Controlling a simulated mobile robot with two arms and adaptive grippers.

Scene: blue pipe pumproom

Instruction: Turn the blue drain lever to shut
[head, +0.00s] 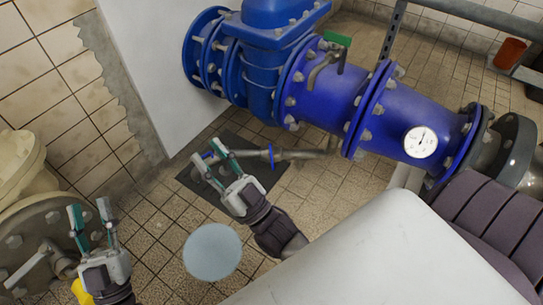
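A thin drain pipe (305,154) runs low over the floor below the big blue pipe. A small blue part (270,156), seemingly the drain lever or its mount, stands across it. Another small blue piece (208,155) shows between the fingertips of my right gripper (209,154); I cannot tell whether it belongs to the lever. My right gripper's fingers are apart, left of the upright blue part, and contact is not clear. My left gripper (89,212) is open and empty at lower left, away from the drain pipe.
A large blue pipe (395,110) with flanges, a gauge (420,142) and a green-handled lever (338,40) crosses the upper right. A flanged pipe end (40,235) stands at left. A pale round disc (212,252) lies below my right gripper. A white wall (150,65) stands behind.

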